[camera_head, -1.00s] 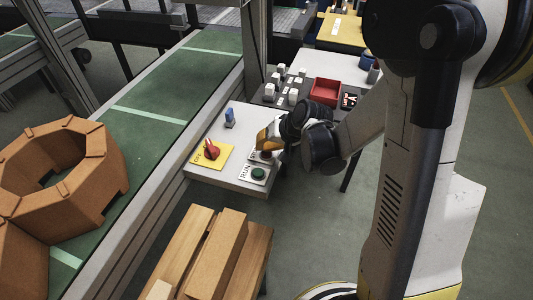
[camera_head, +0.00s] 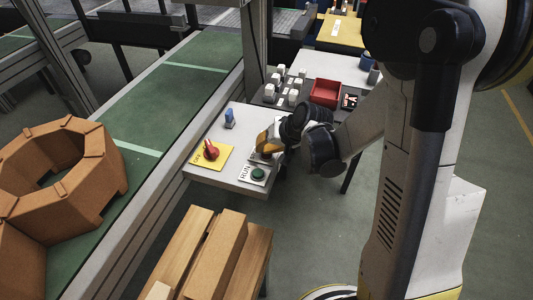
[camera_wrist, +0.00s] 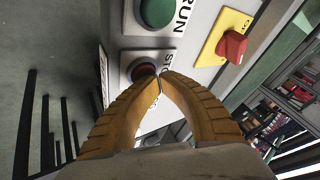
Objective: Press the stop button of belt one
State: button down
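The control panel (camera_head: 225,180) is a light table-like surface beside the green belt. In the wrist view the dark red stop button (camera_wrist: 143,72) sits on a white plate lettered "STO…", with the rest cut off. My gripper (camera_wrist: 160,77) has its two yellow-orange fingers shut, tips together, just beside the button's edge and partly overlapping it; contact cannot be told. In the head view my gripper (camera_head: 262,146) is over the stop plate and hides the button. The green run button (camera_head: 258,173) is beside it and also shows in the wrist view (camera_wrist: 157,12).
A red switch (camera_head: 211,150) on a yellow plate and a blue item (camera_head: 229,118) are on the panel. Wooden planks (camera_head: 215,250) stand in front. A red bin (camera_head: 325,92) is behind.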

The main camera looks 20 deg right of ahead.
dwell(0.4)
jog(key=shift+r+p, duration=0.65)
jog(key=shift+r, duration=0.2)
jog(key=shift+r+p, duration=1.9)
jog(key=shift+r, duration=0.6)
